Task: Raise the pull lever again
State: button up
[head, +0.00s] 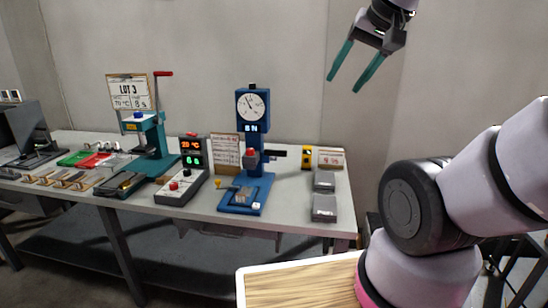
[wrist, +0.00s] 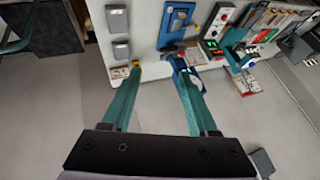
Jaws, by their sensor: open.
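The stand also shows in the wrist view (wrist: 177,22), seen from above; the lever is hard to make out there. My gripper (head: 343,84) is open and empty, high up to the right of the stand, apart from everything. In the wrist view both teal fingers (wrist: 157,72) are spread with nothing between them.
A teal press (head: 152,140) with a raised red-handled lever stands left on the bench (head: 290,205). A control box (head: 182,187) lies between the two. Grey blocks (head: 324,206) and a yellow item (head: 307,158) are at the right end. Air around my gripper is clear.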

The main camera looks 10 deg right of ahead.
dwell(0.4)
jog(key=m+g+y, duration=0.1)
jog(key=m+y, duration=1.4)
jog(key=m, duration=0.4)
send_near(268, 153)
jog(key=shift+m, duration=0.3)
jog(key=x, duration=0.3)
jog(key=w+x, duration=0.1)
jog(key=x, duration=0.3)
jog(key=shift+d+f, duration=0.25)
grip_shut()
